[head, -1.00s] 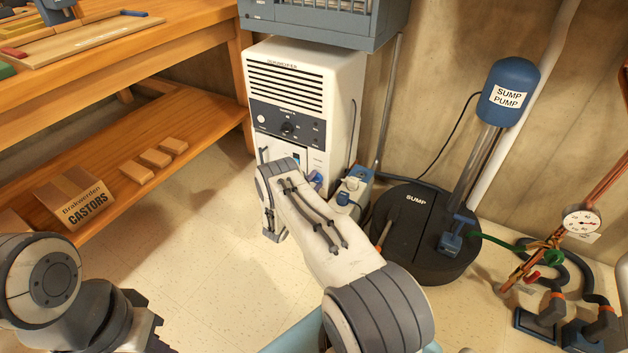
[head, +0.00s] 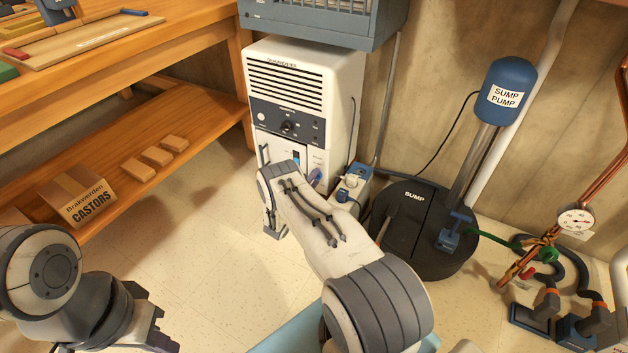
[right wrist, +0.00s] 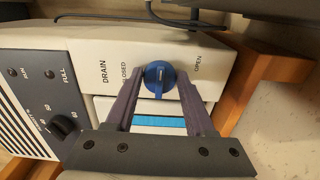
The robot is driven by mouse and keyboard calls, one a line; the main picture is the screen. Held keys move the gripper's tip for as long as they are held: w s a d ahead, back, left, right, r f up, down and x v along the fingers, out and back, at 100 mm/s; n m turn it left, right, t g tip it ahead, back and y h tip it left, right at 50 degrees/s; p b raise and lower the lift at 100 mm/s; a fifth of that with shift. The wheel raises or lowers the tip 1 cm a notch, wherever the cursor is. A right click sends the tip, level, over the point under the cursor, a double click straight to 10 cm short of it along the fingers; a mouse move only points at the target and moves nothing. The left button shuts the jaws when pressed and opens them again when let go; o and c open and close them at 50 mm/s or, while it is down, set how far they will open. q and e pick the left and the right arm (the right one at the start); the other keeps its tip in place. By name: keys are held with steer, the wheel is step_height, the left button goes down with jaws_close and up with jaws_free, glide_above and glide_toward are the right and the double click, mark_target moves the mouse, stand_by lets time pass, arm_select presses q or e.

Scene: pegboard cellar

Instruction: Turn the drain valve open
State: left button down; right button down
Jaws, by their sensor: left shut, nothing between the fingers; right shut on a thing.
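The slot runs nearly up and down in that picture, between the two words. My right gripper (right wrist: 159,84) is shut on the knob, one purple finger on each side. In the head view the white dehumidifier cabinet (head: 340,95) stands against the wall, and my right arm hides most of the grip. My left gripper (head: 163,332) is shut and empty at the lower left, away from the cabinet.
A sump lid (head: 400,240) with a blue sump pump (head: 508,88) stands right of the cabinet. A small grey and blue unit (head: 350,190) sits between them. A wooden shelf (head: 205,125) with boxes is at left. The floor (head: 200,240) between is clear.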

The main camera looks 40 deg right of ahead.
steer(key=shift+f, duration=0.1)
steer(key=c, duration=0.5)
jaws_free()
steer(key=shift+c, duration=0.2)
steer(key=p+v, duration=0.4)
steer(key=v, duration=0.6)
steer(key=shift+a, duration=0.2)
steer(key=shift+s, duration=0.1)
